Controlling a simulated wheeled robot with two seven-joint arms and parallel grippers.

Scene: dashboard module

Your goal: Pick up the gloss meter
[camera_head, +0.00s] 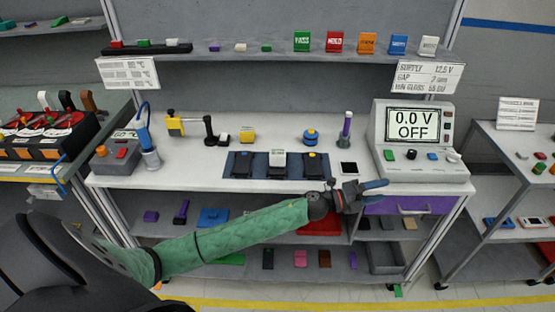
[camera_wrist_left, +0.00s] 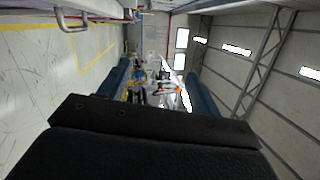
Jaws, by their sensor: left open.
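My left gripper (camera_head: 372,187) reaches across the front of the bench, near its right end, beside the power supply unit reading "0.0 V OFF" (camera_head: 413,125). It is open, and its blue fingers stand apart in the left wrist view (camera_wrist_left: 160,82) with nothing between them. No item is clearly labelled as the gloss meter, so I cannot tell which it is. My right gripper is not in view.
A purple drawer (camera_head: 400,205) is under the bench's right end. Another rack (camera_head: 515,150) stands at right. The bench strip between mat and back items is clear.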

